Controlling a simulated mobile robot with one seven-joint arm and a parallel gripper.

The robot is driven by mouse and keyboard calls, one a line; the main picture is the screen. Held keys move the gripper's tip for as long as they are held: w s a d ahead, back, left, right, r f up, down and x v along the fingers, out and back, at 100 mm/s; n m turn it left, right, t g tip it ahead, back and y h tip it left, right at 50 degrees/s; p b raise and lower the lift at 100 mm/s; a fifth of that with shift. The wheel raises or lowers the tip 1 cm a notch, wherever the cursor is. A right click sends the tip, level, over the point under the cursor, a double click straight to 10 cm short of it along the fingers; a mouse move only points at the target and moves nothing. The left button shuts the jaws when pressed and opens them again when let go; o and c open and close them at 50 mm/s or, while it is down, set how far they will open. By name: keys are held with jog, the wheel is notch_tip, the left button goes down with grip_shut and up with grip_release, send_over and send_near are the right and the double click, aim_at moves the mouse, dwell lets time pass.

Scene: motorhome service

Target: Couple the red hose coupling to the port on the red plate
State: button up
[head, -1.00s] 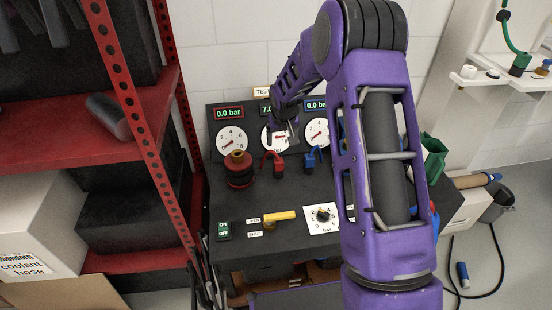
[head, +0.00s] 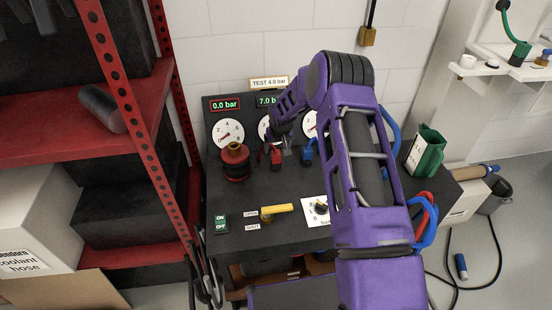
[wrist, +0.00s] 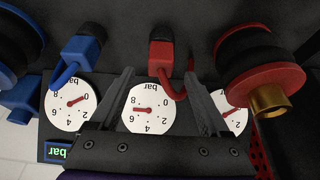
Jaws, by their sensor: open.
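The red hose coupling (head: 276,157) stands on the dark bench. It is a small red block with a black end and a curved red hose piece, and it shows in the wrist view (wrist: 161,56). A black-and-red round fitting (head: 236,161) with a brass port on its red plate stands just left of it. The wrist view shows that red plate (wrist: 264,82) and brass port (wrist: 270,99) at right. My gripper (head: 284,146) is at the coupling. In the wrist view my gripper (wrist: 160,72) is open, its fingers on either side of the coupling's hose piece, apparently not touching it.
A blue coupling (head: 308,150) stands close on the right. Gauges (head: 227,133) line the panel behind. A yellow lever (head: 277,209) and a dial (head: 320,207) are in front. A red shelf rack (head: 120,135) stands at left. My arm hides the bench's right part.

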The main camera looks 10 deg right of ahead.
aim_at(276, 153)
jog(key=x, duration=0.5)
jog(key=shift+r, duration=0.1)
grip_shut()
